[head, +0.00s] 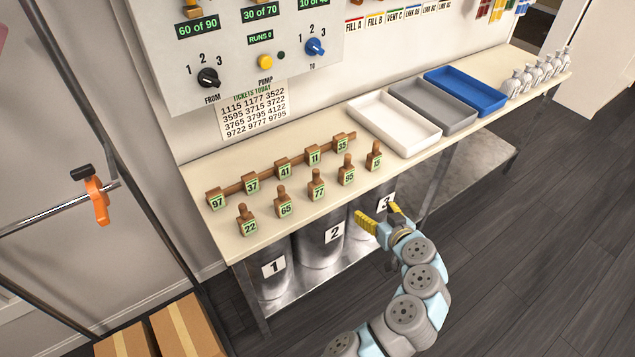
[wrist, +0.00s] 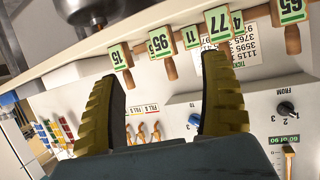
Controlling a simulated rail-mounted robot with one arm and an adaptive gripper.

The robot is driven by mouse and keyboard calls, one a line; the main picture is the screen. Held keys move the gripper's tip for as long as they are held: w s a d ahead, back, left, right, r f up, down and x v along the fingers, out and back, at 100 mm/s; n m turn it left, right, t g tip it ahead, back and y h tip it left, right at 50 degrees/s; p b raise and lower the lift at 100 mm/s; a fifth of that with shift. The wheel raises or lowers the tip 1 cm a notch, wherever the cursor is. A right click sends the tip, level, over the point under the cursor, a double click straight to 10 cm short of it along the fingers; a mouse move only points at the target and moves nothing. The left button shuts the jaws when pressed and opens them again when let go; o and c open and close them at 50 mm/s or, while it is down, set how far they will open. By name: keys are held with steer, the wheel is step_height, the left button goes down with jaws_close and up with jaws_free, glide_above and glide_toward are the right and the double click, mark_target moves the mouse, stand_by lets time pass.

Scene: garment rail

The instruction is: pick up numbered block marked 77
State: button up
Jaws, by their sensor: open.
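The block marked 77 (head: 317,190) is a small brown block with a knob on top and a pale green label. It stands upright in the front row on the cream bench, between the blocks marked 65 (head: 284,208) and 95 (head: 347,175). My gripper (head: 382,214) is open and empty, off the bench's front edge and to the right of the 77 block. In the wrist view, which appears upside down, block 77 (wrist: 217,26) shows beyond the right-hand yellow finger; my gripper (wrist: 160,78) has nothing between its fingers.
Blocks 22 (head: 248,226) and 15 (head: 374,160) end the front row. A wooden rail (head: 267,181) behind carries several labelled blocks. White (head: 394,124), grey (head: 433,104) and blue (head: 465,90) trays stand to the right. Numbered metal cylinders (head: 320,248) stand under the bench.

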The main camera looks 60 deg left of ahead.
steer(key=s+a+r+n+g, duration=0.2)
steer(key=s+r+n+g, duration=0.15)
steer(key=s, duration=0.25)
glide_toward(318, 187)
steer(key=x, duration=0.3)
steer(key=b+x, duration=0.1)
steer(key=x, duration=0.1)
steer(key=shift+w, duration=0.3)
steer(key=shift+s+b+x, duration=0.15)
steer(key=shift+b+x, duration=0.1)
steer(key=shift+x, duration=0.9)
steer(key=shift+s+b+x, duration=0.1)
steer(key=shift+b+x, duration=0.15)
steer(key=shift+x, duration=1.9)
steer(key=shift+w, duration=0.1)
steer(key=c, duration=1.3)
